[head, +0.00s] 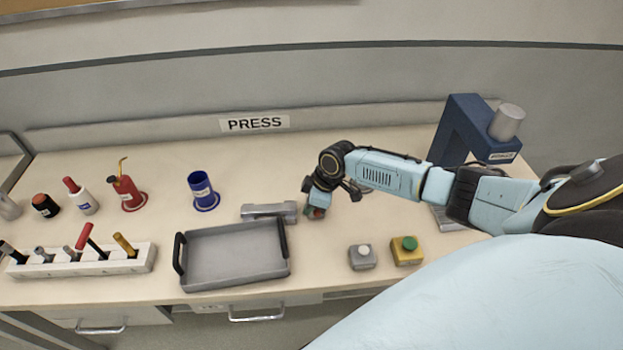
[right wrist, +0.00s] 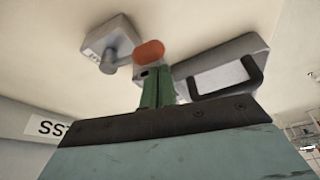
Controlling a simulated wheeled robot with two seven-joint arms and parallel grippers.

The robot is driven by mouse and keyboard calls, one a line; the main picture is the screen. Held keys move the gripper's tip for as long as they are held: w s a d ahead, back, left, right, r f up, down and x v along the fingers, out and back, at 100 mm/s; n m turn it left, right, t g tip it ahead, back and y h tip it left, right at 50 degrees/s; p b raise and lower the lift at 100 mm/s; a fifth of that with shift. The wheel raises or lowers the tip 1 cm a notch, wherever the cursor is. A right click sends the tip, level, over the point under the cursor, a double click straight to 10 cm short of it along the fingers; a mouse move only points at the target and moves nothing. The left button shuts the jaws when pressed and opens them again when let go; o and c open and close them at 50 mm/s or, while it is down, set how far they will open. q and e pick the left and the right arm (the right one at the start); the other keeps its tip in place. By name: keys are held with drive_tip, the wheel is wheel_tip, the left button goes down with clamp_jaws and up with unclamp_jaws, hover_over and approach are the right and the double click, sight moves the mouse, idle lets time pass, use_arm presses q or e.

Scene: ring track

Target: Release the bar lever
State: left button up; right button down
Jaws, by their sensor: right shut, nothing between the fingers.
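The bar lever is a low grey unit (head: 262,211) on the bench, just behind the tray. In the right wrist view its grey labelled housing (right wrist: 108,38) has a round hub, and an orange-red knob (right wrist: 149,51) shows to the right of the hub. My right gripper (head: 315,213) is low over the bench at the right end of the lever. Its green fingers are shut with nothing between them, and in the right wrist view the fingertips (right wrist: 156,84) are right by the knob. Whether they touch it I cannot tell. My left gripper is not in view.
A grey tray (head: 235,257) with black handles lies in front of the lever. A grey button box (head: 362,257) and a yellow one with a green button (head: 407,252) stand to the right. A blue press (head: 463,130) stands at back right, and a blue cup (head: 203,190) at left.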

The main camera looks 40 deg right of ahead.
wheel_tip(320, 180, up, 10)
drive_tip(key=p, duration=0.1)
drive_tip(key=shift+d, duration=0.15)
idle(0.6)
